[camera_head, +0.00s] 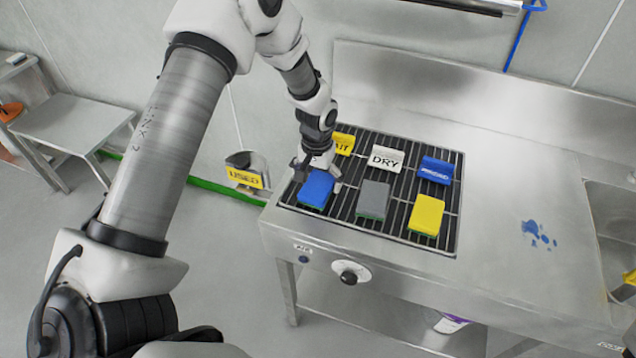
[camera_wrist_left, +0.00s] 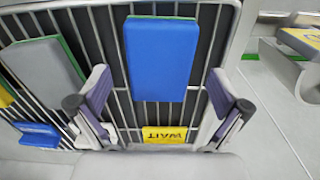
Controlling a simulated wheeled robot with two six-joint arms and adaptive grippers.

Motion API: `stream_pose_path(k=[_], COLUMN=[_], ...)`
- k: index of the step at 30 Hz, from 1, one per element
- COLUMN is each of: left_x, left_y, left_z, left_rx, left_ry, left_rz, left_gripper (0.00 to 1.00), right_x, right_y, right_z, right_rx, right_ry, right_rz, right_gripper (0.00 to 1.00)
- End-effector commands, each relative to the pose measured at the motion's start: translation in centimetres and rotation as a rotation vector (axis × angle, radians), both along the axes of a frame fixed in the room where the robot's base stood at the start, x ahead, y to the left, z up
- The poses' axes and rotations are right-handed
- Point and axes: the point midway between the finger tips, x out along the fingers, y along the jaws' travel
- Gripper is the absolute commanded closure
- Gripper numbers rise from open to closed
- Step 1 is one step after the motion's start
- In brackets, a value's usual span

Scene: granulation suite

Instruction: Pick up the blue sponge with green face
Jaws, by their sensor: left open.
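The blue sponge with a green face (camera_head: 316,188) lies on the slatted rack at its front left, blue side up, with a thin green edge below. In the left wrist view the blue sponge (camera_wrist_left: 161,58) is centred between and ahead of the fingers. My left gripper (camera_head: 318,170) is right at the sponge's back end. In the left wrist view my left gripper (camera_wrist_left: 160,98) is open, one finger on each side of the sponge's near end, with gaps between. My right gripper is not in view.
A grey sponge (camera_head: 373,200) and a yellow sponge (camera_head: 427,215) lie to the right on the rack (camera_head: 398,233). Behind stand a yellow sign (camera_head: 343,144), a white DRY sign (camera_head: 386,159) and a blue sign (camera_head: 435,170). Blue splotches (camera_head: 540,235) mark the bare counter at right.

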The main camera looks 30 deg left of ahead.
Motion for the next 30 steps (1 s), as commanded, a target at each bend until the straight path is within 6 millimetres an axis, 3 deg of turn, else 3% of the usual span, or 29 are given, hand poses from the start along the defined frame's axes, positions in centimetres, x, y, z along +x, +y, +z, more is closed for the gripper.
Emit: stream_pose_path(k=[3, 8, 9, 12, 13, 25, 30], left_x=[0.0, 0.0, 0.0, 0.0, 0.0, 0.0, 0.1], left_y=[0.0, 0.0, 0.0, 0.0, 0.0, 0.0, 0.0], left_z=[-1.1, -1.2, -1.2, -1.2, -1.2, -1.2, -0.2], left_rx=[0.0, 0.0, 0.0, 0.0, 0.0, 0.0, -0.001], left_ry=[-0.001, -0.002, -0.002, -0.001, -0.001, -0.002, -0.002], left_rz=[0.0, 0.0, 0.0, 0.0, 0.0, 0.0, 0.0], left_gripper=[0.0, 0.0, 0.07, 0.42, 0.48, 0.49, 0.49], right_x=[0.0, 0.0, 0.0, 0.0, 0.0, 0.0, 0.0], right_y=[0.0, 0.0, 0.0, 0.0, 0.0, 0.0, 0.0], right_z=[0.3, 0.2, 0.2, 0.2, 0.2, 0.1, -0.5], right_rx=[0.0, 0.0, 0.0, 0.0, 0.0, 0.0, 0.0], right_ry=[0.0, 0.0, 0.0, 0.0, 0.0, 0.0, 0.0], right_rz=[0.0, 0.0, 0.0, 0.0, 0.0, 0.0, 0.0], right_gripper=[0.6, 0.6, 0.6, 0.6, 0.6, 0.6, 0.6])
